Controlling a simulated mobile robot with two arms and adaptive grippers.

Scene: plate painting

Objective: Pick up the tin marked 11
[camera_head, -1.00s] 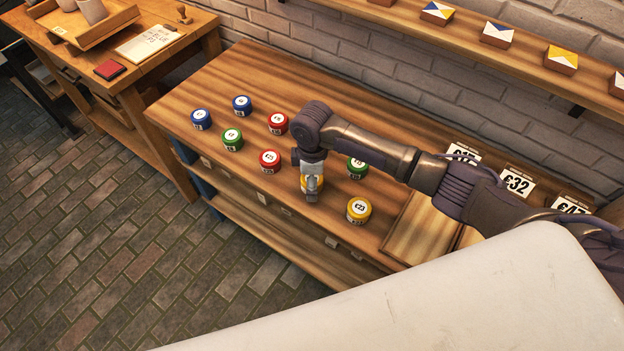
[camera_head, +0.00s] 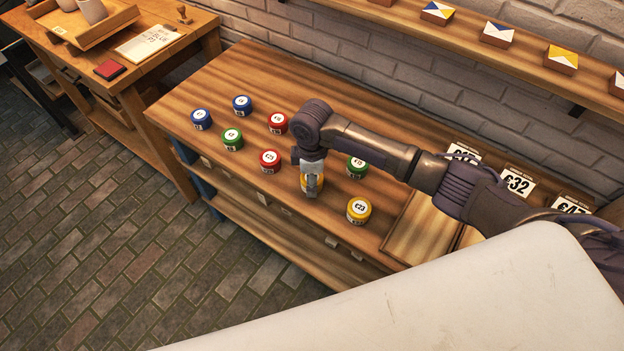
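My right gripper (camera_head: 312,194) comes in from the right and points down at a yellow tin (camera_head: 304,183) near the front of the wooden bench. Its fingers cover most of that tin and its label, so its number is hidden. I cannot tell whether the fingers are apart or closed on it. Another yellow tin (camera_head: 359,211), which seems marked 23, stands to the right. Two blue tins (camera_head: 201,120), two red tins (camera_head: 270,162) and two green tins (camera_head: 357,168) stand around. Most of their numbers are too small to read surely. My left gripper is not in view.
Number cards (camera_head: 515,183) and wooden boards (camera_head: 420,232) are at the bench's right end. A wall shelf (camera_head: 470,25) with patterned blocks runs above. A side table (camera_head: 150,70) stands at the left. The bench's back left is clear.

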